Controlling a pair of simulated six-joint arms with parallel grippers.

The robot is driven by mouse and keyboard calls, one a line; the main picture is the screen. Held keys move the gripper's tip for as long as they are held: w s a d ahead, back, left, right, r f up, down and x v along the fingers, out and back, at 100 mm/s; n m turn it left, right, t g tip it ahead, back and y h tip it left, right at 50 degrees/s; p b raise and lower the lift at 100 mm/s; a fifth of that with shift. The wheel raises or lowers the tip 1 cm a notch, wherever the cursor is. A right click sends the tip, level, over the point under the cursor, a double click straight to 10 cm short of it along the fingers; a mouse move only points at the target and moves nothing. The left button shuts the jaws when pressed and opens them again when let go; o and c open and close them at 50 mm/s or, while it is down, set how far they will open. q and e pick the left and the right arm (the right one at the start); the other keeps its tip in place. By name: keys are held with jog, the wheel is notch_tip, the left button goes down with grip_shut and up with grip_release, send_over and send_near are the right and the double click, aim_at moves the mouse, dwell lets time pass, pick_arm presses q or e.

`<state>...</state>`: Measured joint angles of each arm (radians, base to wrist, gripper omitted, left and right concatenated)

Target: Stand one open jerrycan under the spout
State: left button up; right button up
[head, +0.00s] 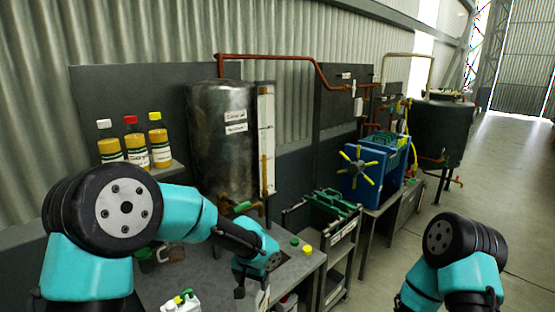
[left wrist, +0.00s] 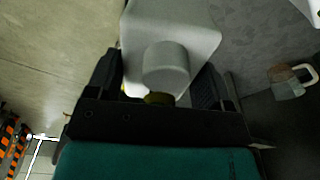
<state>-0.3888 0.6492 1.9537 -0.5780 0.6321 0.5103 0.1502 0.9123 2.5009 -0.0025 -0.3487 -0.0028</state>
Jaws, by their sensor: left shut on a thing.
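My left gripper (head: 256,288) is low over the bench in front of the steel tank (head: 215,140). In the left wrist view it is shut on a white jerrycan (left wrist: 172,22), which sits between the dark fingers. A round pale neck faces the camera, with a bit of yellow below it. The tank's spout with a green handle (head: 243,207) is behind and above the gripper. Another white jerrycan (head: 181,303) with a green and yellow top is at the bottom edge of the head view. My right gripper is out of the picture.
Loose green and yellow caps (head: 307,249) lie on the bench's right side. A glass jug (head: 171,255) stands on the left, and also shows in the left wrist view (left wrist: 290,82). Three bottles (head: 132,140) stand on a shelf. A cart (head: 330,235) and blue filter press (head: 365,180) are to the right.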

pick_arm(q)
jog(key=shift+w+d+r+n, duration=0.1)
jog(key=shift+w+d+n, duration=0.1)
jog(key=shift+n, duration=0.1)
jog(key=shift+w+a, duration=0.1)
jog(key=w+a+r+n, duration=0.2)
jog(key=w+a+n, duration=0.1)
jog(key=w+a, duration=0.7)
jog(key=a, duration=0.3)
jog(key=shift+a+r, duration=0.3)
jog(key=shift+a, duration=0.1)
jog(key=shift+n, duration=0.4)
